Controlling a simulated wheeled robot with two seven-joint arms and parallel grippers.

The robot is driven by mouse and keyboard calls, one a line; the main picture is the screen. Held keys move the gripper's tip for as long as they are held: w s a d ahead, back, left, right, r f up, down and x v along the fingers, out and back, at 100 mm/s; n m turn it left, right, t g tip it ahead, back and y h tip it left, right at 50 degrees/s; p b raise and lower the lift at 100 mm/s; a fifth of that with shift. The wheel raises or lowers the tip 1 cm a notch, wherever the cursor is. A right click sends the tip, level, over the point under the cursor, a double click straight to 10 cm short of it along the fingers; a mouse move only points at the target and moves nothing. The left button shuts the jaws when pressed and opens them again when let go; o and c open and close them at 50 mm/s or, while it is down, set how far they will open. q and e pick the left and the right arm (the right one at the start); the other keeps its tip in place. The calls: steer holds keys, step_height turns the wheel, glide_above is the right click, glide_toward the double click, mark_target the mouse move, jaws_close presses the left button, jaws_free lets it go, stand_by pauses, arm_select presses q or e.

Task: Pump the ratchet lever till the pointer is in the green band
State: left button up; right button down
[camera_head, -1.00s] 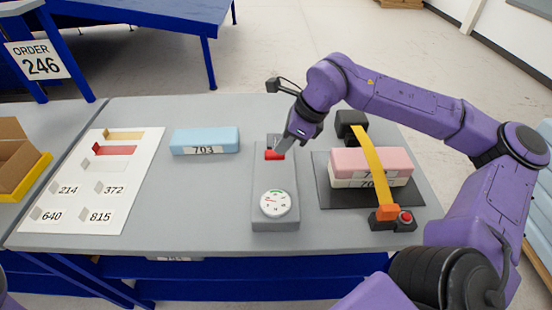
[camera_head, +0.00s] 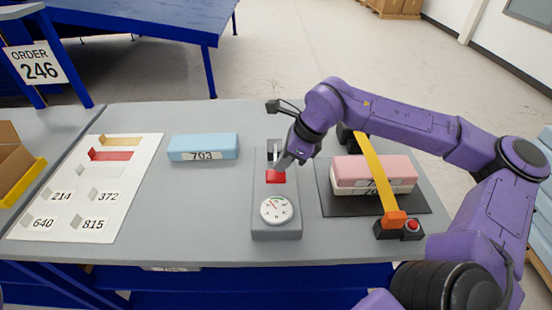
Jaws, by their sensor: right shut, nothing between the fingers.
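The grey ratchet unit (camera_head: 276,231) stands in the middle of the table. Its lever has a red end (camera_head: 275,177), which is low over the unit, with the metal bar showing behind it. The round white gauge (camera_head: 277,209) is at the front of the unit. Its thin pointer appears to lean up and left, with a green band near the top of the dial; the exact reading is too small to tell. My right gripper (camera_head: 281,165) is shut and empty, its tips at the lever's red end, seemingly touching it. My left gripper is out of view.
Right of the unit, pink and white foam blocks (camera_head: 372,168) lie under a yellow strap (camera_head: 374,172) on a dark mat (camera_head: 331,205). A blue block (camera_head: 204,147) and a white board (camera_head: 66,229) are to the left.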

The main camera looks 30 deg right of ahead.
steer(key=shift+s+d+r+p, duration=0.1)
steer(key=shift+d+r+p, duration=0.1)
steer(key=shift+p, duration=0.15)
steer(key=shift+s+d+r+p, duration=0.15)
steer(key=shift+s+d+p, duration=0.35)
steer(key=shift+s+p, duration=0.05)
steer(key=shift+s+d+r+p, duration=0.15)
steer(key=shift+s+d+p, duration=0.3)
steer(key=shift+s+p, duration=0.05)
steer(key=b+v, duration=0.1)
steer(key=v, duration=0.9)
steer(key=shift+r+b, duration=0.25)
steer(key=shift+b, duration=0.05)
steer(key=shift+s+d, duration=0.15)
steer(key=shift+d, duration=0.05)
